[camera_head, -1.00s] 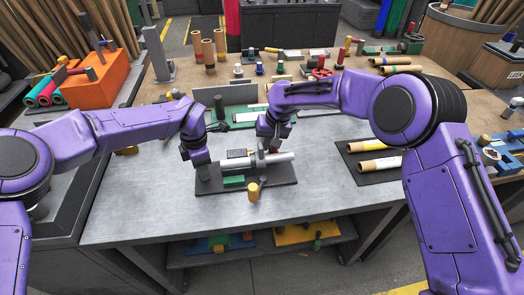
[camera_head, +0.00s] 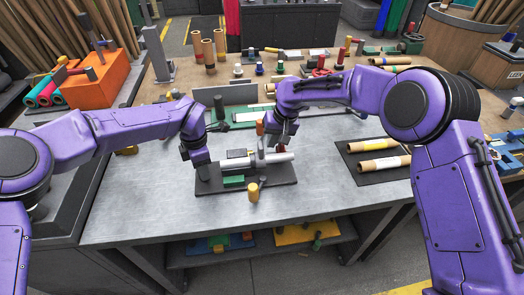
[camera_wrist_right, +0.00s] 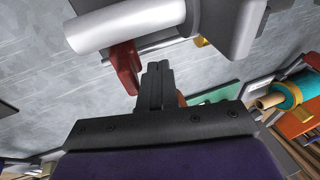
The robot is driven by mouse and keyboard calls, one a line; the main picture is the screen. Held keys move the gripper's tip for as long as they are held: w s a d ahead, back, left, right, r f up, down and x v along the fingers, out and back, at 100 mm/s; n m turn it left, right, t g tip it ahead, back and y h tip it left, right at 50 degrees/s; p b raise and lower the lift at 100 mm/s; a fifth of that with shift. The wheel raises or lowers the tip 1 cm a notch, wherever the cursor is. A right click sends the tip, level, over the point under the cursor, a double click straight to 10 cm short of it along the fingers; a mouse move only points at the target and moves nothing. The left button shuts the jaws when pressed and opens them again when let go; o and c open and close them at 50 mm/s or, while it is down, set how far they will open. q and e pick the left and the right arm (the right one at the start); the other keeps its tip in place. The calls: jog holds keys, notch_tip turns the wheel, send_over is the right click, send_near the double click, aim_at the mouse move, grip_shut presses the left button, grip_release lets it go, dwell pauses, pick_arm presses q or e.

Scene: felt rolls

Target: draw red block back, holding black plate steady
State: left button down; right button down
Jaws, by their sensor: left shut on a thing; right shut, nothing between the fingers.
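The black plate (camera_head: 270,184) lies on the grey table, bearing a fixture with a white-grey horizontal roll (camera_head: 280,157). The red block (camera_wrist_right: 125,68) shows in the right wrist view beside the roll, close to the left of my fingers; in the head view it is mostly hidden by my right gripper. My left gripper (camera_head: 200,168) is shut at the plate's left end, and its fingertips are hard to see. My right gripper (camera_wrist_right: 155,85) is shut and empty, just behind the roll; it also shows in the head view (camera_head: 281,146). Whether it touches the red block is unclear.
A green block (camera_head: 233,181) sits on the plate's front, and a yellow-brown knob (camera_head: 253,192) stands at its front edge. A dark mat (camera_head: 362,172) with two cardboard rolls lies to the right. Table front left is clear.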

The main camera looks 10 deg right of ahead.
jog(key=shift+r, duration=1.35)
jog(key=r, duration=0.1)
jog(key=a+r, duration=0.1)
jog(key=r, duration=0.1)
jog(key=shift+r, duration=0.2)
pick_arm(q)
grip_release()
jog(key=shift+r, duration=0.2)
pick_arm(e)
jog(key=shift+r, duration=0.2)
pick_arm(q)
jog(key=shift+r+p, duration=1.25)
jog(key=shift+p, duration=0.2)
pick_arm(e)
jog(key=shift+r, duration=1.25)
